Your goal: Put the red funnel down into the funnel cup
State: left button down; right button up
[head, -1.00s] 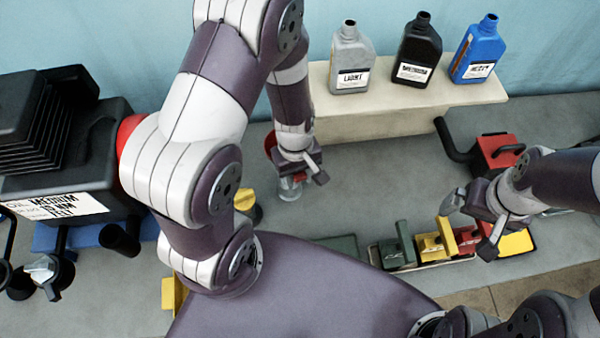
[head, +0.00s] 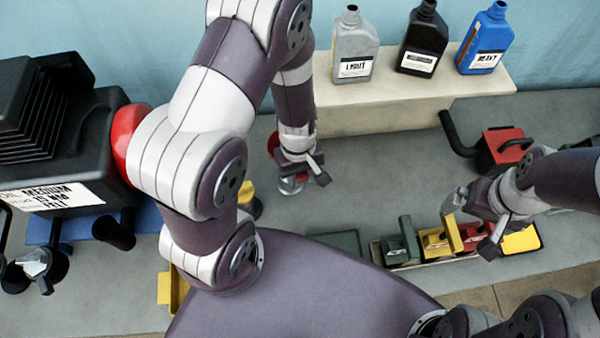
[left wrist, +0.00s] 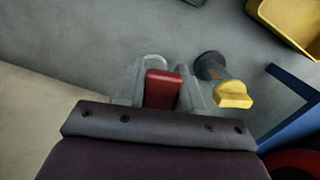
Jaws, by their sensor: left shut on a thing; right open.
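My left gripper (head: 291,184) is low over the grey floor surface, left of centre in the head view. In the left wrist view its pale fingers are shut on a red piece (left wrist: 162,89), which I take to be part of the red funnel. The funnel's cone is not clearly visible; some red (head: 301,178) shows at the gripper in the head view. I cannot make out the funnel cup for certain. A dark cylinder with a yellow handle (left wrist: 233,94) stands beside the fingers in the left wrist view. My right gripper (head: 473,222) is open and empty at the right.
Grey, black and blue bottles (head: 483,40) stand on a pale shelf (head: 400,110). A tray holds green, yellow (head: 434,241) and red blocks near my right gripper. A red item with black handles (head: 503,147) is behind. A black machine (head: 60,140) stands left. The middle floor is clear.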

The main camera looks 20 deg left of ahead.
dwell(0.3)
pick_arm(q)
jog(key=shift+f+b, duration=2.4)
jog(key=shift+f, duration=0.45)
jog(key=shift+f+b, duration=1)
jog(key=shift+f, duration=0.25)
jog(key=c, duration=0.7)
grip_release()
jog(key=shift+r, duration=0.1)
jog(key=shift+o, duration=0.2)
jog(key=r, duration=0.4)
jog(key=r+p, duration=0.1)
jog(key=r, duration=0.7)
jog(key=shift+w+a+r+p, duration=0.3)
jog(key=shift+w+a+p, duration=0.05)
jog(key=shift+a, duration=0.05)
